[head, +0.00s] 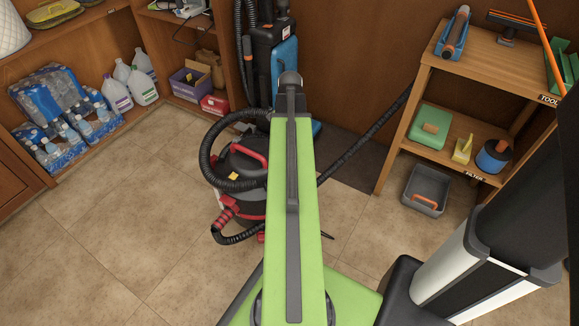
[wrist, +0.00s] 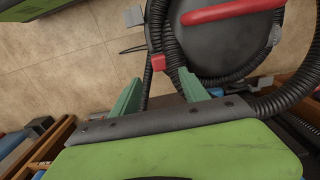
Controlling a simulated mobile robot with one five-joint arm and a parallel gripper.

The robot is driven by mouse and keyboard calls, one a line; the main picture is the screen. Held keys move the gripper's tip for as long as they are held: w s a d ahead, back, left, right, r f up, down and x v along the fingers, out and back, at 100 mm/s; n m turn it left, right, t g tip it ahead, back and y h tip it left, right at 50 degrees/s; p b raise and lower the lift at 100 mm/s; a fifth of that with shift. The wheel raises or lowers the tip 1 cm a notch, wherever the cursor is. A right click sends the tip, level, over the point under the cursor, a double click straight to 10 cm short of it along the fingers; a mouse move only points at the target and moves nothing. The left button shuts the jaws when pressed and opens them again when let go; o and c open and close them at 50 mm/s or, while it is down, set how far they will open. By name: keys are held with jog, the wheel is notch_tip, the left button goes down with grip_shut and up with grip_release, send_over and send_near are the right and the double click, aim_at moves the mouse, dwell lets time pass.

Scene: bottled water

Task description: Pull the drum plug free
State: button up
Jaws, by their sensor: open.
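The drum vacuum (head: 240,172) stands on the tiled floor, partly hidden behind my green arm in the head view. Its dark round lid with a red handle (wrist: 232,11) fills the upper right of the wrist view. A small red piece (wrist: 158,62) shows at the drum's edge beside the black hose; I cannot tell for sure whether it is the drum plug. My gripper (wrist: 159,76) is open, its two green fingers apart on either side of that red piece and apparently short of it. The head view does not show my gripper.
A ribbed black hose (head: 205,160) loops around the drum. A wooden tool shelf (head: 470,75) stands at the right, with a grey bin (head: 426,190) on the floor beneath. Bottled water (head: 62,130) fills a low shelf at the left. The left floor is clear.

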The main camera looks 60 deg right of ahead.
notch_tip(320, 180, down, 9)
jog(key=b, duration=0.8)
jog(key=shift+f+b, duration=0.15)
jog(key=shift+b, duration=0.15)
jog(key=shift+c, duration=0.2)
grip_shut()
jog(key=shift+r, duration=0.2)
jog(key=shift+r+p, duration=2.9)
jog(key=shift+p, duration=0.25)
